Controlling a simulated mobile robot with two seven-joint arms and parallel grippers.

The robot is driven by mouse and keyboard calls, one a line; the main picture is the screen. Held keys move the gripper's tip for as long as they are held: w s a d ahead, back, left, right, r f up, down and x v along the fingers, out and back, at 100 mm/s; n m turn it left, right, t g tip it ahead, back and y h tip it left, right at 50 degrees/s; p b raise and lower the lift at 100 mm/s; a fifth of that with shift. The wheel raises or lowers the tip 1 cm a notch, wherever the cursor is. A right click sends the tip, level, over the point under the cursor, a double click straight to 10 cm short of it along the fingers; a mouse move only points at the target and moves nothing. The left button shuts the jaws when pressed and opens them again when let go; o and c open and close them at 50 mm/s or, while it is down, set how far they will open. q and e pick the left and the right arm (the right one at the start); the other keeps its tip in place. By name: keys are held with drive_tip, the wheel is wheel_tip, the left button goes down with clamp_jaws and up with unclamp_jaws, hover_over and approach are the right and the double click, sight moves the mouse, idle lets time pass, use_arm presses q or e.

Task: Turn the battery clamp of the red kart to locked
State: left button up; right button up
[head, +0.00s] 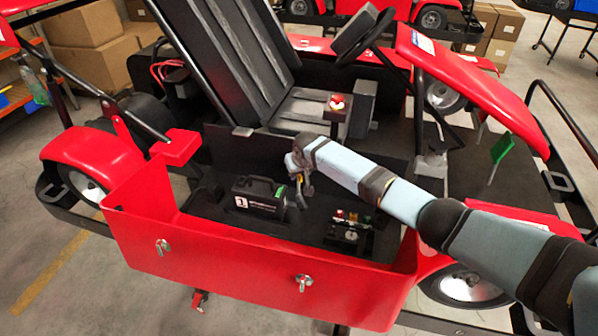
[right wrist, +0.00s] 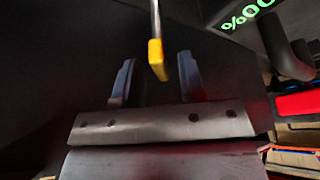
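The red kart (head: 250,268) stands in front of me with its side compartment open. A black battery (head: 258,196) marked "1" sits inside; its green charge display (right wrist: 248,14) shows upside down in the right wrist view. The clamp lever (right wrist: 157,60), a thin metal rod with a yellow tip, hangs between the fingers of my right gripper (right wrist: 156,80). The fingers are apart, with gaps visible on both sides of the tip. My left gripper is out of view.
A small panel with a key switch and coloured buttons (head: 348,235) lies right of the battery. A red button (head: 337,102) stands behind my arm. The red side panel with two metal latches (head: 303,282) borders the compartment in front. The steering wheel (head: 364,35) is farther back.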

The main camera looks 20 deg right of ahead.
drive_tip(key=shift+s+r, duration=0.15)
drive_tip(key=shift+r, duration=0.3)
use_arm(q)
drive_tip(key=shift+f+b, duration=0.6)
drive_tip(key=shift+b, duration=0.15)
use_arm(e)
drive_tip(key=v, duration=1.3)
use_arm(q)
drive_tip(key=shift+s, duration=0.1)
use_arm(e)
drive_tip(key=shift+f, duration=0.1)
